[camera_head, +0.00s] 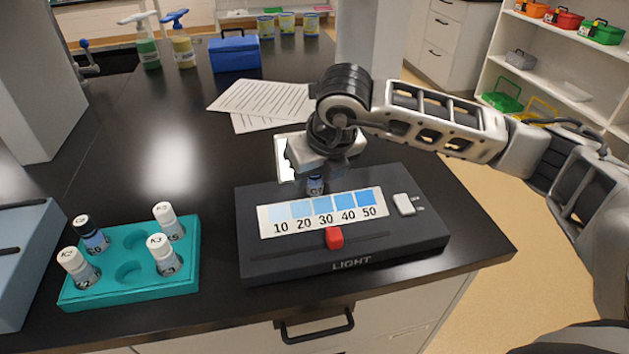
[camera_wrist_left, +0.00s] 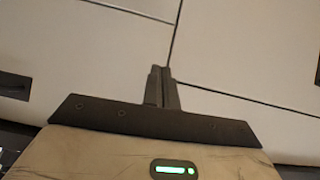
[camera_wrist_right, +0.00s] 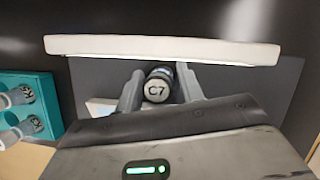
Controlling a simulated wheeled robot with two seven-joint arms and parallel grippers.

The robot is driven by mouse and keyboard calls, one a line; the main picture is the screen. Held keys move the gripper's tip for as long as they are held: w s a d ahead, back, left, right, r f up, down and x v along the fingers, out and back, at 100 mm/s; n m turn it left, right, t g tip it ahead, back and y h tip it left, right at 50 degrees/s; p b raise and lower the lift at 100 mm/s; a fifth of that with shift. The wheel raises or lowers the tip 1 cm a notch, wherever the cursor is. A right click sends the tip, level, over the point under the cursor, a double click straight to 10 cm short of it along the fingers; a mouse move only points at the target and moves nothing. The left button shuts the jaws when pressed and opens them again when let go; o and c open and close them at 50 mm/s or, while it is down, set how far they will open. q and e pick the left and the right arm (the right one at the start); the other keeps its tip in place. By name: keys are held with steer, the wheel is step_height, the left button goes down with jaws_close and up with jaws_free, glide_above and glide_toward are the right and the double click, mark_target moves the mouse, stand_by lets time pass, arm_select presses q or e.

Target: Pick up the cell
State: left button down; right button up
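The cell is a small vial with a pale cap marked C7 (camera_wrist_right: 157,90). It stands at the black light box and shows only partly in the head view (camera_head: 315,186), below my right gripper. My right gripper (camera_head: 322,180) reaches down behind the box's blue scale strip. In the right wrist view its two fingers (camera_wrist_right: 158,84) stand on either side of the vial, very close to it. Whether they press on it I cannot tell. My left gripper (camera_wrist_left: 162,75) is shut and empty in front of pale cabinet fronts, outside the head view.
The light box (camera_head: 345,255) has a 10–50 scale, a red slider (camera_head: 334,238) and a white switch (camera_head: 404,204). A teal rack (camera_head: 130,287) with several capped vials stands left. Papers (camera_head: 262,100) and a blue box (camera_head: 234,54) lie farther back. The middle-left bench is clear.

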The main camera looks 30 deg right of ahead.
steer(key=c, duration=0.6)
steer(key=shift+c, duration=0.2)
steer(key=shift+r, duration=0.1)
